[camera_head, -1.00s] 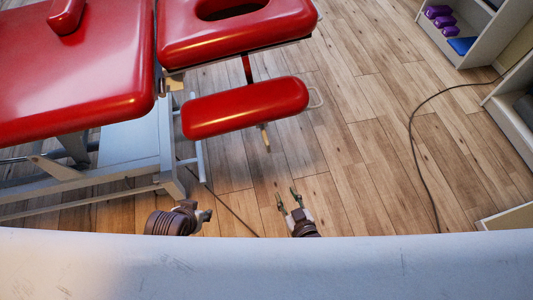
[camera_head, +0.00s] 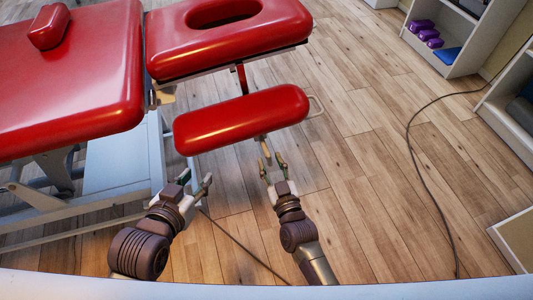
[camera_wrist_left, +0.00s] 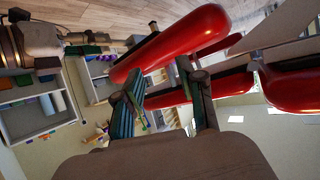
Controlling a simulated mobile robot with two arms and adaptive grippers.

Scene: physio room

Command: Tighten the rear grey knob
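The red treatment table (camera_head: 70,90) fills the upper left of the head view. A red padded armrest (camera_head: 240,120) sits below its headrest (camera_head: 230,25). A small pale lever or knob (camera_head: 265,147) hangs under the armrest's front edge. A small metal fitting (camera_head: 160,94) shows at the frame corner; I cannot tell which part is the rear grey knob. My left gripper (camera_head: 196,180) is open and empty, below the armrest's left end. Its spread fingers also show in the left wrist view (camera_wrist_left: 163,90), with red pads beyond. My right gripper (camera_head: 271,164) is open just below the pale lever.
The table's grey frame (camera_head: 160,150) stands close to my left gripper. Shelves (camera_head: 450,45) with purple dumbbells (camera_head: 424,31) stand at the right. A dark cable (camera_head: 412,150) crosses the otherwise clear wooden floor.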

